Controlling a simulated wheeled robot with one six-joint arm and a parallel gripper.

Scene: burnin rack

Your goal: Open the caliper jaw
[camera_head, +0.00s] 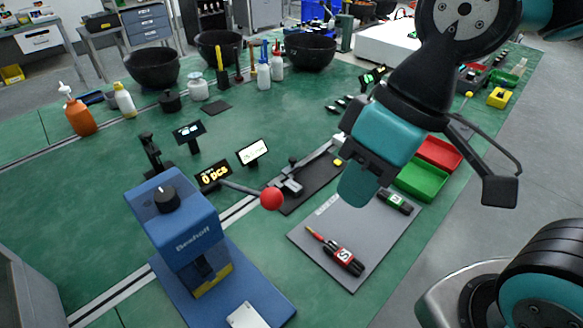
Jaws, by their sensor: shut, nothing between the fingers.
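A grey metal slide device (291,184), which looks like the caliper, lies on a black plate (318,187) in the middle of the bench. Its long beam runs up and to the right, and its far end passes close to my gripper in the picture. Whether its jaw is open or shut is too small to tell. A small yellow piece (338,162) sits near the beam. My gripper (356,192) hangs from the upper right, fingers together and empty. It appears above and to the right of the device, apart from it.
A blue Beehoff press (184,231) with a red-knobbed lever (271,199) stands at the front left. Red (438,153) and green (420,180) bins stand right. Black bowls (152,68) and bottles line the back.

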